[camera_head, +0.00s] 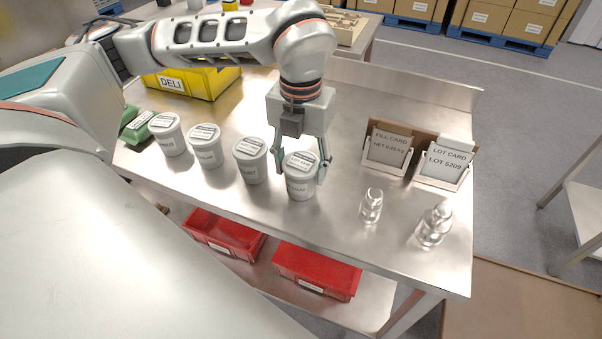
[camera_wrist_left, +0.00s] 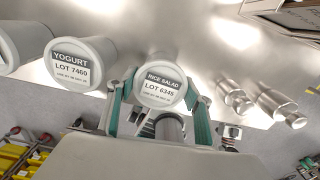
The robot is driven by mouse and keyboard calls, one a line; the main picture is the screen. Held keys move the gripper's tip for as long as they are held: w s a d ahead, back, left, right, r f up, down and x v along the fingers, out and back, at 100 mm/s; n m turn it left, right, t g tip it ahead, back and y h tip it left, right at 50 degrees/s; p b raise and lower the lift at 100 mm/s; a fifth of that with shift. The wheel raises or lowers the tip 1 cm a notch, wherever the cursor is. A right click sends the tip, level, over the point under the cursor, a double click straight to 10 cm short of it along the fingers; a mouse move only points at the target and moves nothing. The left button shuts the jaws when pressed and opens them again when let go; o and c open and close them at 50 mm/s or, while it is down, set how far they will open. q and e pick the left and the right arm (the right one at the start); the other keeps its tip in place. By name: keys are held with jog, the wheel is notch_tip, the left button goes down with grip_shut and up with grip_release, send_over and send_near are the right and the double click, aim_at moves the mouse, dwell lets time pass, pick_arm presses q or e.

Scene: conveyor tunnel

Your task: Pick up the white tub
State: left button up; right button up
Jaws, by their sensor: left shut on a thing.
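A row of several white tubs with labelled lids stands along the front of the steel table. My left gripper (camera_head: 301,166) is shut around the rightmost white tub (camera_head: 299,186), one finger on each side. In the left wrist view this tub (camera_wrist_left: 160,88) reads "RICE SALAD LOT 6345" and sits between the fingers of my left gripper (camera_wrist_left: 160,110). I cannot tell whether its base touches the table. The neighbouring white tub (camera_head: 250,162) stands just to the left; its lid (camera_wrist_left: 78,66) reads "YOGURT LOT 7460". My right gripper is not in view.
Two more tubs (camera_head: 206,147) (camera_head: 168,135) stand further left, beside green packs (camera_head: 137,127). A yellow DELI crate (camera_head: 205,82) is behind. Two card holders (camera_head: 388,150) (camera_head: 444,168) and two clear bottles (camera_head: 371,206) (camera_head: 434,226) stand right. Red bins (camera_head: 316,272) sit below.

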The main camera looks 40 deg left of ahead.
pick_arm(q)
jog(key=shift+r, duration=0.1)
jog(key=shift+w+r, duration=0.1)
jog(key=shift+r, duration=0.45)
notch_tip(320, 180, up, 19)
jog(key=p, duration=0.2)
jog(key=shift+f, duration=0.1)
